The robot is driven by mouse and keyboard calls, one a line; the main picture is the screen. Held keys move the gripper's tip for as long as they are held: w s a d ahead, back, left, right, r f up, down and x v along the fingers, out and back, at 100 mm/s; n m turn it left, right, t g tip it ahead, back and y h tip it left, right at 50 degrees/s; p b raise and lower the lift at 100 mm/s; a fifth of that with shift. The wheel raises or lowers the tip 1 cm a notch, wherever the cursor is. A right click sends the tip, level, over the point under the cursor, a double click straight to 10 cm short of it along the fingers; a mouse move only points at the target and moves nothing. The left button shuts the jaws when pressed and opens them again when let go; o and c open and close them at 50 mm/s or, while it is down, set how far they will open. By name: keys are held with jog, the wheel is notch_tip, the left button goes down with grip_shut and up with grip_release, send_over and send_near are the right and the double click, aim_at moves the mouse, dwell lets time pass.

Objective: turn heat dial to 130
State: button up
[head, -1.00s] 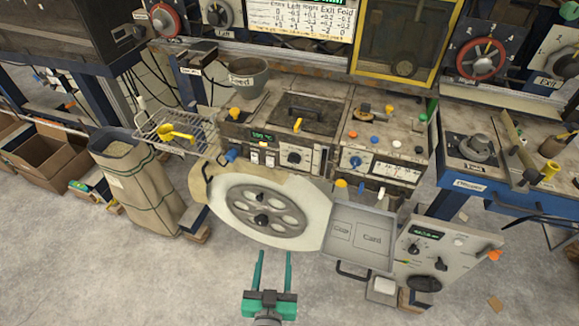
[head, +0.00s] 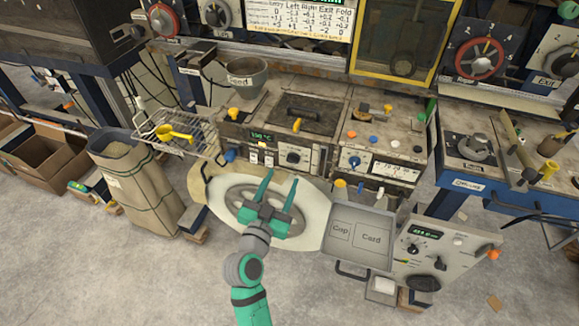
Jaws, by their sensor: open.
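A machine front panel carries a black round dial (head: 293,158), which I take to be the heat dial, though its label is too small to read. A green-lit display (head: 262,135) sits to its upper left; its number is not clearly legible. My gripper (head: 281,178) has teal fingers, open and empty. In the head view it lies over the large round wheel (head: 313,199), with its fingertips just below the dial and pointing up toward it. The gripper looks apart from the dial. Its body hides the middle of the wheel.
A blue knob (head: 230,155) and an orange-tipped lever (head: 297,125) flank the dial. A grey tray (head: 344,262) and a tilted panel with knobs (head: 440,262) stand at the lower right. A wire basket (head: 150,127) is at the left. The floor in front is clear.

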aim_at(292, 162)
jog(key=x, duration=0.7)
jog(key=shift+s+d, duration=0.1)
jog(key=shift+d, duration=0.15)
jog(key=shift+c, duration=0.7)
jog(key=shift+a, duration=0.1)
jog(key=c, duration=0.9)
